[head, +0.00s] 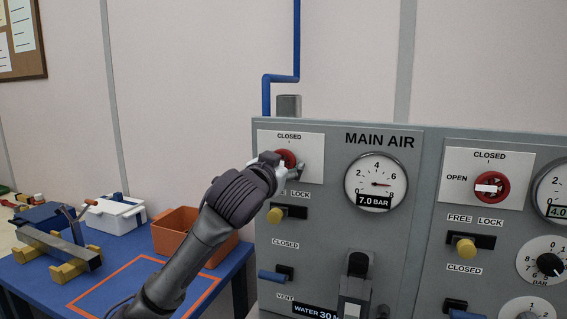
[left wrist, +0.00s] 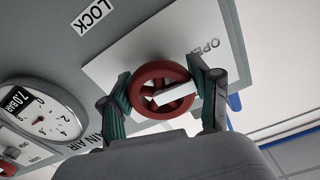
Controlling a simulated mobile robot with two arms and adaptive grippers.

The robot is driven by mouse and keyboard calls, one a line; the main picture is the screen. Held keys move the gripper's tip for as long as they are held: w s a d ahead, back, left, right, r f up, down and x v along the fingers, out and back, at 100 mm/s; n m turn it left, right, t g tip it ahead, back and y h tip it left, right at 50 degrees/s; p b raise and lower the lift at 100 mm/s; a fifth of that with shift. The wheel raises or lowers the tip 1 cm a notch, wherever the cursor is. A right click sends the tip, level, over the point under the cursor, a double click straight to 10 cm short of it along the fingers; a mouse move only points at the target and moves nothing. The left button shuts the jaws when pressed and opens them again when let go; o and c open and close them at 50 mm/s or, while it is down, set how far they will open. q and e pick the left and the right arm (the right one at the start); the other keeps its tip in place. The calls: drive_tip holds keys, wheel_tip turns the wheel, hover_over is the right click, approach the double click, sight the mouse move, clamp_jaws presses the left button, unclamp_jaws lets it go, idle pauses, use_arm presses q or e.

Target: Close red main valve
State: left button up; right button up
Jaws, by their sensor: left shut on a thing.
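The red main valve (head: 287,157) is a round red handwheel on a white plate at the upper left of the grey panel. My left gripper (head: 280,165) is at this wheel and partly hides it in the head view. In the left wrist view the red wheel (left wrist: 163,71) sits between the two fingers of my left gripper (left wrist: 165,97), which is shut on its rim from both sides. The wheel's white bar (left wrist: 173,93) slants toward the side with the OPEN lettering. The CLOSED mark (head: 289,136) is above the wheel in the head view. My right gripper is not in view.
A gauge (head: 376,183) marked 7.0 BAR is right of the valve. A yellow knob (head: 275,215) and a blue lever (head: 272,277) are below it. A second red valve (head: 491,187) is farther right. A blue table (head: 75,291) with an orange bin (head: 170,238) stands left.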

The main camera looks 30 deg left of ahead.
use_arm(q)
drive_tip(key=m+p, duration=0.2)
drive_tip(key=m, duration=0.1)
drive_tip(key=m+p, duration=0.1)
drive_tip(key=p, duration=0.1)
drive_tip(key=shift+a+r+m, duration=0.1)
drive_tip(key=shift+r+m, duration=0.15)
drive_tip(key=shift+m, duration=0.15)
drive_tip(key=m+p, duration=0.8)
drive_tip(key=m, duration=0.1)
drive_tip(key=shift+a+r+m, duration=0.1)
drive_tip(key=shift+r+m, duration=0.05)
drive_tip(key=shift+m, duration=0.15)
drive_tip(key=shift+m+p, duration=1.1)
drive_tip(key=shift+m, duration=0.3)
drive_tip(key=o, duration=1.2)
drive_tip(key=shift+c, duration=0.2)
